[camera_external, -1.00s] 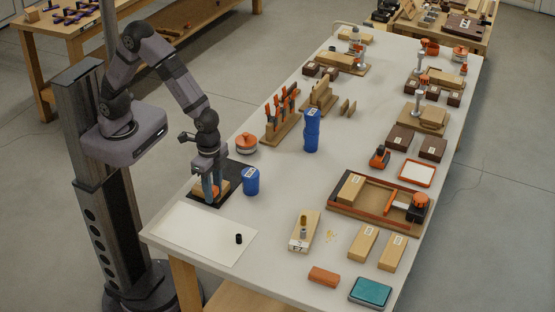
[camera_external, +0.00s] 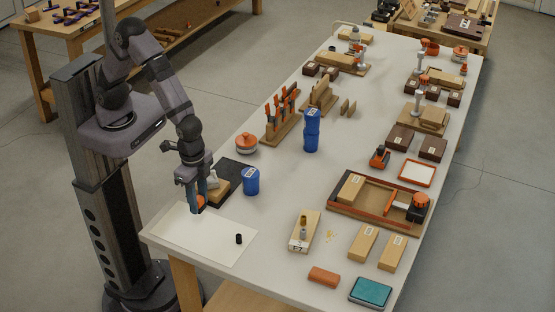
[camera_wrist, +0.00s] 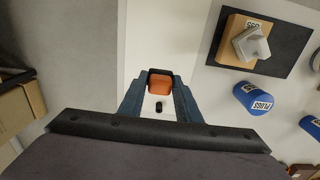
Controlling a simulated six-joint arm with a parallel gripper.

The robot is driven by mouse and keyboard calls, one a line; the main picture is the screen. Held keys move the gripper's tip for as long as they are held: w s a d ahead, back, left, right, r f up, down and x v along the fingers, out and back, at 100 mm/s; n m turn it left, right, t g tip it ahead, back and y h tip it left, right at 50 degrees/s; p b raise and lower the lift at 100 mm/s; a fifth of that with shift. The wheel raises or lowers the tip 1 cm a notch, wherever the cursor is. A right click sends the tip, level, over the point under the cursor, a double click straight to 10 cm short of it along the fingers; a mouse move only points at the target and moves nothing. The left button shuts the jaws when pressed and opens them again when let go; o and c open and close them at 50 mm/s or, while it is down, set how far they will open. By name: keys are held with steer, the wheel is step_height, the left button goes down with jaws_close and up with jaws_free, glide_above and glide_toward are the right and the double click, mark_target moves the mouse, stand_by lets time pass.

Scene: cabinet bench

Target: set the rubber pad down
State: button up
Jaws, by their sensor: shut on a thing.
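My gripper (camera_external: 198,202) is shut on an orange pad (camera_external: 200,201), which I take to be the rubber pad. In the wrist view the orange pad (camera_wrist: 160,83), with a dark edge, sits between the fingertips (camera_wrist: 160,90). The gripper points down over the far left part of the white sheet (camera_external: 205,236) at the bench's near left end. The pad appears held above the surface, but the exact gap cannot be told.
A small black cylinder (camera_external: 239,239) stands on the sheet. A wooden block (camera_wrist: 235,47) with a grey piece (camera_wrist: 252,44) on top sits on a black mat (camera_wrist: 285,58). A blue cup (camera_external: 251,181) stands beside the mat. Most of the sheet is bare.

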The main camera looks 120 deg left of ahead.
mark_target(203, 232)
steer(key=shift+f+p, duration=1)
steer(key=shift+f, duration=3.8)
steer(key=shift+f, duration=0.2)
steer(key=o, duration=1)
